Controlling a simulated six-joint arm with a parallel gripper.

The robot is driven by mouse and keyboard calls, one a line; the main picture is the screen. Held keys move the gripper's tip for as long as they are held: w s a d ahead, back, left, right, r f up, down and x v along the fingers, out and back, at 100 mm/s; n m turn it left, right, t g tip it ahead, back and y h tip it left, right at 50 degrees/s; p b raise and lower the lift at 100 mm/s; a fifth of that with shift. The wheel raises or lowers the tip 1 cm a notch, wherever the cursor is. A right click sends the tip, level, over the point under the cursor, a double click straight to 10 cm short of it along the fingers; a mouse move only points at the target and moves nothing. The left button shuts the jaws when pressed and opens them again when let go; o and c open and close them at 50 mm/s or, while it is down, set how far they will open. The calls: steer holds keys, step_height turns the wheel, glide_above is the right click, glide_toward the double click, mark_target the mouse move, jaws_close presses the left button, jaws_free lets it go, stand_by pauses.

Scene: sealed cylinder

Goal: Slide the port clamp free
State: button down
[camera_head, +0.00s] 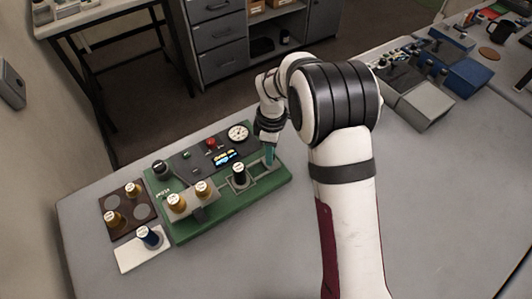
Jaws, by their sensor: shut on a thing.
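A green panel board (222,221) lies on the grey table. My gripper (269,158) points down at the right end of the board, beside a grey rectangular frame (259,178). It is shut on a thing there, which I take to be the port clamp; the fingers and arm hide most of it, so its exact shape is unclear. A black cylinder with a pale top (239,174) stands upright just left of the gripper. Two tan cylinders with white tops, one at the left (177,204) and one at the right (202,190), stand on a grey plate on the board.
A round dial (238,133), a red knob (211,143) and a lit display (226,158) line the board's back. A brown tray (127,189) with tan cylinders and a white card (131,257) with a dark blue cylinder (149,237) lie left. Grey and blue boxes stand far right.

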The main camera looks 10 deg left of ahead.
steer(key=shift+w+d, duration=0.2)
steer(key=shift+w, duration=0.05)
steer(key=c, duration=0.9)
jaws_free()
steer(key=shift+o, duration=1.4)
steer(key=shift+s, duration=0.1)
steer(key=shift+r, duration=0.15)
step_height(320, 180, up, 16)
steer(key=shift+f, duration=0.2)
